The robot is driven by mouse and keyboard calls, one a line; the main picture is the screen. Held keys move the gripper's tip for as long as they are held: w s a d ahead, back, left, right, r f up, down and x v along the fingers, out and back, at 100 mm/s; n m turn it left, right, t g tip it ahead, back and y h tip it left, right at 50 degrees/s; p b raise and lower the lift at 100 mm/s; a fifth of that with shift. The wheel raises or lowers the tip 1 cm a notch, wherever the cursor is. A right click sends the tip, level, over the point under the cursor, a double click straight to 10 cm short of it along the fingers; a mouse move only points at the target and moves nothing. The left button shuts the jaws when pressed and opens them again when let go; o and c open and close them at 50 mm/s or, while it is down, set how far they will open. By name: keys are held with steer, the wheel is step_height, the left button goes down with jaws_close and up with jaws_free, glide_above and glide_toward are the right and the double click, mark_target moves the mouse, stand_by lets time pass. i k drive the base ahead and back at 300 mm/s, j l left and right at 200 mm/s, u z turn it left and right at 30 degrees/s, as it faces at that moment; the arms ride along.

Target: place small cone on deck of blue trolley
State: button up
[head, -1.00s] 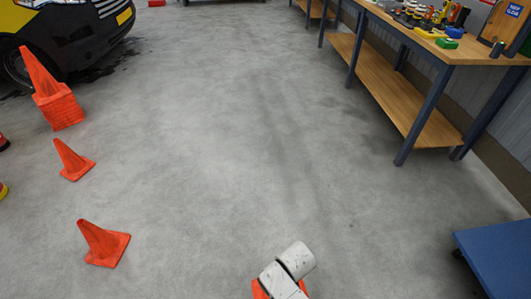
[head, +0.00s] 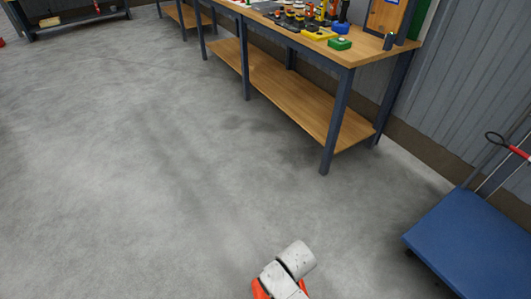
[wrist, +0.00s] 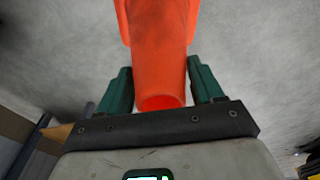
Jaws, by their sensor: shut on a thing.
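The small orange cone (wrist: 160,55) is between the two green fingers of my gripper (wrist: 160,88) in the wrist view, its narrow end toward the palm. My gripper is shut on it. In the head view only a sliver of the cone (head: 261,290) shows beside my arm at the bottom edge, and my fingers are hidden there. The blue trolley (head: 475,240) stands at the lower right of the head view, to the right of my arm and apart from it. Its flat blue deck is bare where it shows, and its right part is cut off by the frame.
A wooden workbench (head: 350,60) with a lower shelf and several tools on top runs along the back right. A ribbed grey wall (head: 450,100) stands behind the trolley. A red-gripped handle (head: 515,148) rises at the right edge. The floor at left and centre is clear.

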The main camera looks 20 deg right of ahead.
mark_target(456, 246)
steer(key=i+l+z, duration=0.15)
steer(key=i+z, duration=0.3)
steer(key=i+l+z, duration=0.1)
steer(key=i+z, duration=0.15)
steer(key=z, duration=0.15)
steer(key=i+j+z, duration=0.1)
steer(key=i+z, duration=0.9)
steer(key=z, duration=0.9)
